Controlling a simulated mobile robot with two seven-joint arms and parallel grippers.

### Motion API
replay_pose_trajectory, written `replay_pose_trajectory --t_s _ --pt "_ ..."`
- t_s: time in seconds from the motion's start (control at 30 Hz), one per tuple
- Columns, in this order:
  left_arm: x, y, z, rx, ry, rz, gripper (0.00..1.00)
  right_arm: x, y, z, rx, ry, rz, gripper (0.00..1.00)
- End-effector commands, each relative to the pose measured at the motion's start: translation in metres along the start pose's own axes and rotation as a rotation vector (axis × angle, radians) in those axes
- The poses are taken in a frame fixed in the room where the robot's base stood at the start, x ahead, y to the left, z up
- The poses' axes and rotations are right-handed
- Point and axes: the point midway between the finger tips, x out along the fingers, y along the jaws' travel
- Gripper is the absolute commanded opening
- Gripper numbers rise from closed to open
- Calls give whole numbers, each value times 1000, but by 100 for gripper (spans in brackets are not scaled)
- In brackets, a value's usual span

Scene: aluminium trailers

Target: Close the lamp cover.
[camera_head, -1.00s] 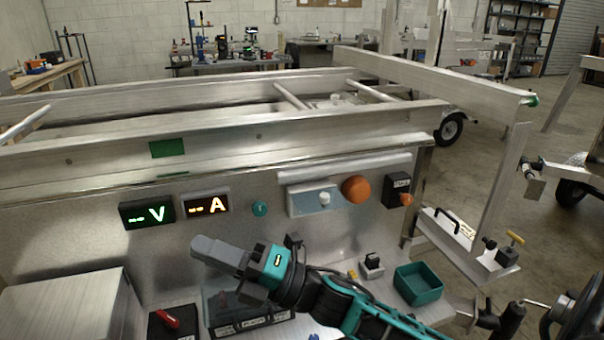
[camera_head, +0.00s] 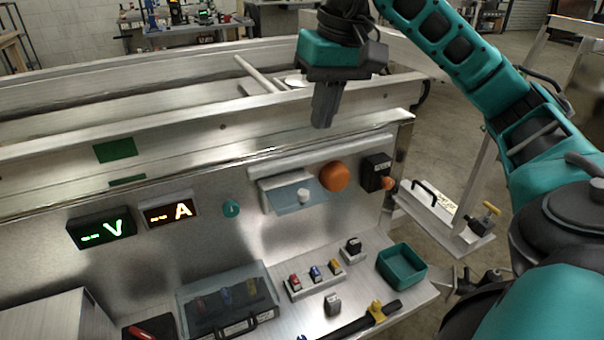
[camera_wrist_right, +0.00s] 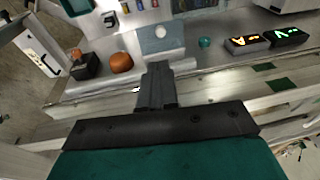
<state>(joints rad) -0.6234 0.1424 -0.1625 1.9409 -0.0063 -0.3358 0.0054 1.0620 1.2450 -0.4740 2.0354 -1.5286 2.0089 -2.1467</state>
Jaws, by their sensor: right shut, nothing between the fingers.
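The lamp cover appears to be the translucent bluish flap (camera_head: 295,199) with a white knob, below a long metal strip on the upright panel. Its lower part seems to stand out from the panel, but its exact angle is unclear. It also shows in the right wrist view (camera_wrist_right: 150,44), just beyond the fingertips. My right gripper (camera_head: 322,120) is shut and empty. It points down in front of the trailer rail, above the flap and apart from it in the picture. In the right wrist view its fingers (camera_wrist_right: 156,72) are together. My left gripper is not in view.
An orange dome (camera_head: 333,177) and a black switch box (camera_head: 376,172) sit right of the flap. Green V (camera_head: 101,229) and orange A (camera_head: 170,211) displays are left. A clear-lidded box (camera_head: 229,303), small coloured blocks and a green tray (camera_head: 402,266) stand on the shelf below.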

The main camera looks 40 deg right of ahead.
Motion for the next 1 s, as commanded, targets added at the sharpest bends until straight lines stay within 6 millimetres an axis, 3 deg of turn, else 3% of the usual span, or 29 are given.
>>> replay_pose_trajectory --t_s 0.13,0.6,0.8,1.0 --pt "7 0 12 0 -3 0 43 26 0 2 -1 -6 1 0" --pt "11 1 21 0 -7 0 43 116 0 2 1 -7 0 0" --pt "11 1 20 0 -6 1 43 134 -1 1 1 -4 -3 0" --pt "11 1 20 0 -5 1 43 137 -1 1 0 -3 -3 0"
